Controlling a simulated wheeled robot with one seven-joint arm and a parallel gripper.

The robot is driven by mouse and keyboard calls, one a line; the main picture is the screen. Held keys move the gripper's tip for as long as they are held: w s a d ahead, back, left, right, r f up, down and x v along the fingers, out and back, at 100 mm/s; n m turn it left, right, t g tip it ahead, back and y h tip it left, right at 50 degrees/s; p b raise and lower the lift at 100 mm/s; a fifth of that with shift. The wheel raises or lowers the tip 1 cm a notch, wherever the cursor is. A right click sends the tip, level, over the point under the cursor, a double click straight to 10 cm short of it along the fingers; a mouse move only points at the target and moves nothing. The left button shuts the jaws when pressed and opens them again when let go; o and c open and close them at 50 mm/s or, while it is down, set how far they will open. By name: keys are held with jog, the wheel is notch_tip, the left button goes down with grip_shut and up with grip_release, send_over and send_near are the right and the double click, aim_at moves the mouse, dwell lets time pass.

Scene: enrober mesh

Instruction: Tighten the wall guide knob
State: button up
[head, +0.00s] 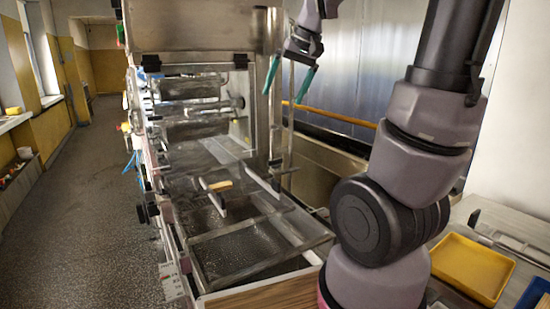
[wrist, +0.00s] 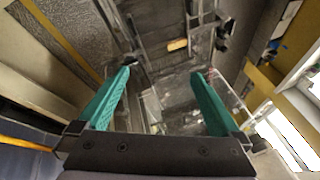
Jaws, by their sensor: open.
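My gripper (head: 283,97) is raised above the right side of the steel enrober machine (head: 262,38). Its two green fingers are apart with nothing between them; they also show wide apart in the wrist view (wrist: 162,73). Two short guide bars (head: 214,196) lie over the mesh bed, with a small tan piece (head: 221,185) between them. The tan piece also shows in the wrist view (wrist: 177,45), beyond the fingertips. Small dark knobs (head: 142,213) sit along the machine's left side. I cannot tell which knob is the wall guide knob. My gripper touches none of them.
A yellow tray (head: 473,268) rests on the surface at the lower right. A steel upright frame stands close to my gripper. The grey floor (head: 95,225) left of the machine is clear.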

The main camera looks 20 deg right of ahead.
jog(key=w+d+f+n+g, duration=0.2)
jog(key=w+f, duration=0.4)
jog(key=w, duration=0.4)
jog(key=n+g+h, duration=0.2)
jog(key=h, duration=0.1)
send_over(275, 160)
notch_tip(275, 160, down, 9)
jog(key=f, duration=1.1)
jog(key=shift+w, duration=0.2)
jog(key=c, duration=1.2)
jog(key=shift+d, duration=0.1)
